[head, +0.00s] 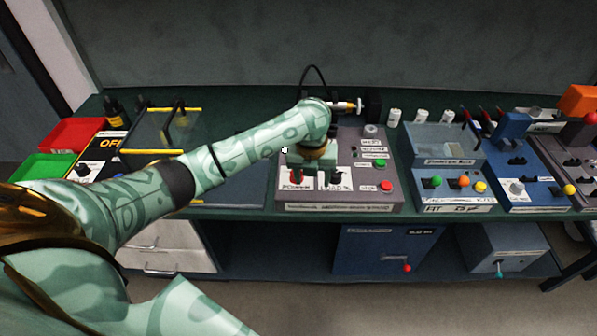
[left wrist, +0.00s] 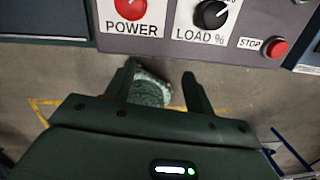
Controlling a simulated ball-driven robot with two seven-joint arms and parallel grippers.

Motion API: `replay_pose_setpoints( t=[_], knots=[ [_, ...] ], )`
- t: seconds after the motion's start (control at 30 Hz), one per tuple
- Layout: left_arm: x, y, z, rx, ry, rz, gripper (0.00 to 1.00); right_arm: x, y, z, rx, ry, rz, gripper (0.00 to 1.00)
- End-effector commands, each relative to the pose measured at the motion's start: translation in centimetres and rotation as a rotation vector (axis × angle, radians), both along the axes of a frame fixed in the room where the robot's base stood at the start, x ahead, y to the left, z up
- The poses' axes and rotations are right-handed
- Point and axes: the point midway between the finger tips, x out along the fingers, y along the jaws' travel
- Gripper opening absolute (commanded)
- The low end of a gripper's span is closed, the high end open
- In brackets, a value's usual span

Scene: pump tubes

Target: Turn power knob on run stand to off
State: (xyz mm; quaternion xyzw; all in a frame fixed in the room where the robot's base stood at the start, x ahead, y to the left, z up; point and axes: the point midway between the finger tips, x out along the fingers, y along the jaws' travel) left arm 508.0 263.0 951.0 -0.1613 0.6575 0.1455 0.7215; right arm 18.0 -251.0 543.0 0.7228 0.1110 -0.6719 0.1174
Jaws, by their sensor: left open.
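The run stand (head: 378,205) is a grey sloped console in the middle of the bench. Its red power knob (head: 296,177) sits at the front left, above the label POWER. In the left wrist view the red power knob (left wrist: 131,9) is cut by the top edge, so its full setting cannot be read. My left gripper (head: 322,178) is over the front of the stand, close to the knobs. In the left wrist view its two fingers (left wrist: 158,68) are apart and empty, below the knobs in the picture and not touching them. My right gripper is not in view.
A black LOAD % knob (left wrist: 212,13) is right of the power knob, and a red STOP button (left wrist: 277,47) is further right. A green button (head: 380,163) is on the stand. A blue-grey console (head: 450,202) stands to the right, and a yellow-edged clear box (head: 160,130) to the left.

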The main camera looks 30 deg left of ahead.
Motion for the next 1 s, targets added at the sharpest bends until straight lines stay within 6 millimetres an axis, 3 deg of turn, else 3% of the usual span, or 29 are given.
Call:
replay_pose_setpoints(
  t=[0.03, 0.2, 0.3, 0.37, 0.57, 0.8, 1.0],
  knots=[
    [1.2, 1.4, 2.2, 0.023, 0.009, -0.087, 0.54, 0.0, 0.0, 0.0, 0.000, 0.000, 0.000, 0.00],
    [3.4, 5.7, 8.6, 0.042, 0.073, -0.361, 0.54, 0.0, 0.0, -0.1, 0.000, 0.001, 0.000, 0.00],
    [3.8, 7.0, 10.6, 0.033, 0.088, -0.445, 0.54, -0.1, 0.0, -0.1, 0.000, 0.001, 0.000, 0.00],
    [3.9, 7.3, 10.9, 0.028, 0.092, -0.470, 0.54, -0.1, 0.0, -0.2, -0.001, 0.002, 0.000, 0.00],
    [3.8, 7.3, 7.9, 0.024, 0.097, -0.479, 0.54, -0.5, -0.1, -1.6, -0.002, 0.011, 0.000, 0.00],
    [3.8, 7.3, 1.5, 0.024, 0.097, -0.478, 0.54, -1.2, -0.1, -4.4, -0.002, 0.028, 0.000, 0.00],
    [3.9, 7.3, -2.7, 0.025, 0.096, -0.477, 0.54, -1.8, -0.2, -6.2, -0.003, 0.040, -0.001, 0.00]
  ],
)
